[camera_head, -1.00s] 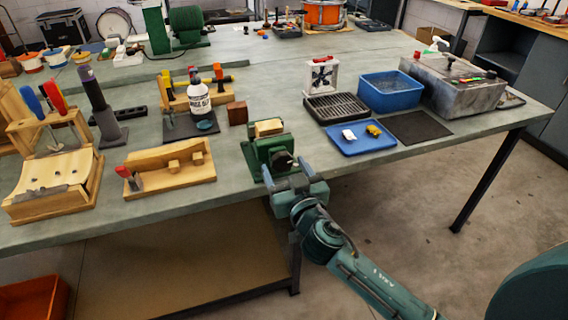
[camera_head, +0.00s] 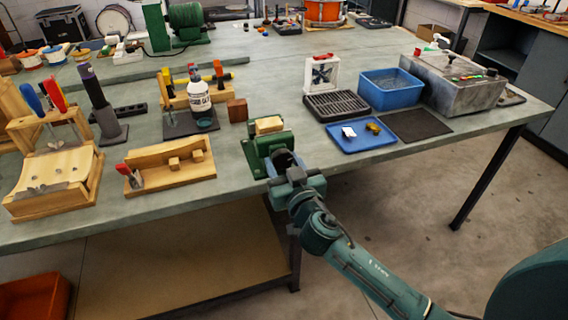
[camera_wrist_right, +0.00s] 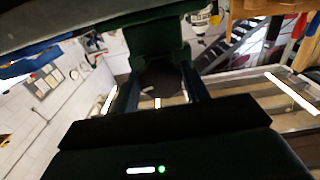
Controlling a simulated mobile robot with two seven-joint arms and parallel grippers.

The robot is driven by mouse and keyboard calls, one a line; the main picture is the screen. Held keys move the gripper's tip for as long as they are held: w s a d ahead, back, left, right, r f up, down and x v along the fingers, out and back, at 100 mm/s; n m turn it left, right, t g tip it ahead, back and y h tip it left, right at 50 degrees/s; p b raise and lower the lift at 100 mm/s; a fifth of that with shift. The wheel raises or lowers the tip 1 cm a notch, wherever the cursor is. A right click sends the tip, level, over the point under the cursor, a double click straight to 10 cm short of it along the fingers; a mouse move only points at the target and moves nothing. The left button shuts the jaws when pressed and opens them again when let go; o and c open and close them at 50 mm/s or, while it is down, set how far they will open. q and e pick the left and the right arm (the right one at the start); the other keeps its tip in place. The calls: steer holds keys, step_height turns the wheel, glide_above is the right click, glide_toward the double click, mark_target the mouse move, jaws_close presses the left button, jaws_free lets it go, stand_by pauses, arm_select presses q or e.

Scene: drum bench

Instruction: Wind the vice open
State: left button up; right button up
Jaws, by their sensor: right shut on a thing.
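The green vice (camera_head: 256,158) is fixed at the front edge of the bench, with a pale wooden block (camera_head: 268,125) at its top. My right gripper (camera_head: 284,163) is at the front of the vice, shut on its dark handle hub. In the right wrist view, the dark round hub (camera_wrist_right: 160,82) sits between the two fingers of my right gripper (camera_wrist_right: 160,92), with the green vice body (camera_wrist_right: 158,42) behind it. In the head view, my gripper hides most of the hub. I cannot tell how wide the vice jaws are. My left gripper is not in view.
A wooden tray (camera_head: 180,178) with small blocks lies left of the vice. A blue tray (camera_head: 345,146) is to its right. A white bottle (camera_head: 201,100) and a brown block (camera_head: 237,110) stand behind it. The floor in front of the bench is clear.

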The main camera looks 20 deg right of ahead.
steer(key=shift+n, duration=0.3)
